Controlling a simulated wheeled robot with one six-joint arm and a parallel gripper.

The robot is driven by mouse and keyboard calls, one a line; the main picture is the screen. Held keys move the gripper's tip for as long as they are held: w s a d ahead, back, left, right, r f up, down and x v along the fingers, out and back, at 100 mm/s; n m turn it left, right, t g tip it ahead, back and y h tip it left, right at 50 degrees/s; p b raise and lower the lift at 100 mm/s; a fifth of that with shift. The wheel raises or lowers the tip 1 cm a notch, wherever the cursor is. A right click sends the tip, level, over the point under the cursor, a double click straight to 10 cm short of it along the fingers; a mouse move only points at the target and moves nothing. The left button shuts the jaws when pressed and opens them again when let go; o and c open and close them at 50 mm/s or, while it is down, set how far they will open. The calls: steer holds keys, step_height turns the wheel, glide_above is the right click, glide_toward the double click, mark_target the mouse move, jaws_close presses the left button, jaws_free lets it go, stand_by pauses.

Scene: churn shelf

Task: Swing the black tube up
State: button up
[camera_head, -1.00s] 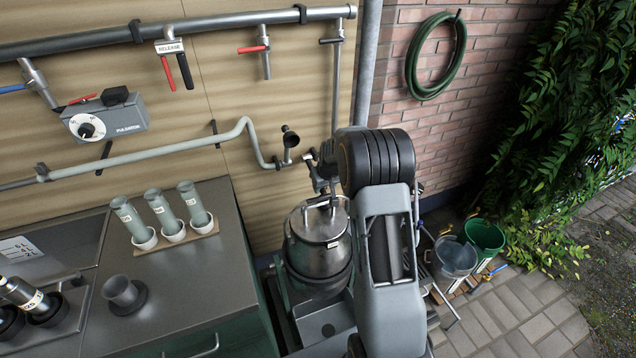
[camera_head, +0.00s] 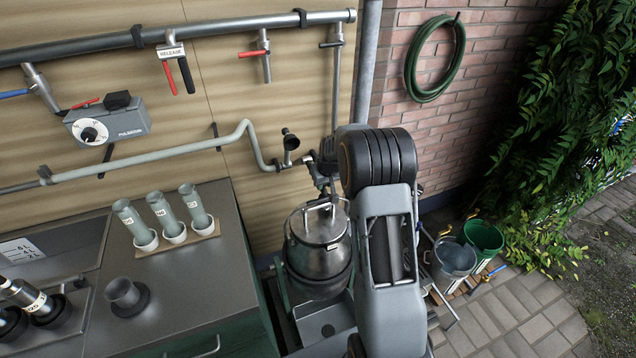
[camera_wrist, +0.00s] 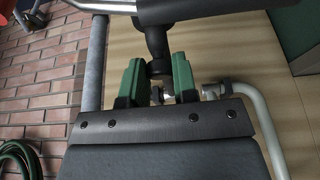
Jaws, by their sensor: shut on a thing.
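My gripper's green fingers (camera_wrist: 157,70) are closed about a black upright tube part (camera_wrist: 156,38) in the wrist view. That part joins a thick dark cylinder (camera_wrist: 195,12) across the top of the picture; I cannot tell whether both are one piece. In the head view my arm hides most of the grip, and only dark fittings (camera_head: 326,168) show at its left, below the thin vertical pipe (camera_head: 337,90). The shiny metal churn (camera_head: 320,250) with its lidded top stands just below and left of my arm.
A grey-green pipe (camera_head: 190,146) with a dark cup-shaped end runs along the wall close to the grip. A bench (camera_head: 200,270) with several grey tubes in white cups stands at left. Buckets (camera_head: 484,237) stand on the paving at right. A green hose (camera_head: 410,60) hangs on the brick wall.

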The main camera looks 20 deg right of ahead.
steer(key=shift+w+r, duration=0.15)
steer(key=shift+r, duration=0.65)
steer(key=shift+w+r+p, duration=0.25)
steer(key=shift+r+p, duration=0.25)
steer(key=shift+r, duration=0.25)
steer(key=shift+w+r+p, duration=0.25)
steer(key=shift+r+p, duration=0.25)
steer(key=shift+r, duration=0.3)
steer(key=shift+w+r+p, duration=0.15)
steer(key=shift+r+p, duration=0.2)
steer(key=shift+r, duration=0.05)
steer(key=shift+w+r+p, duration=0.3)
steer(key=shift+r, duration=0.2)
steer(key=shift+w+r+p, duration=0.25)
steer(key=shift+r+p, duration=0.05)
steer(key=shift+r, duration=0.15)
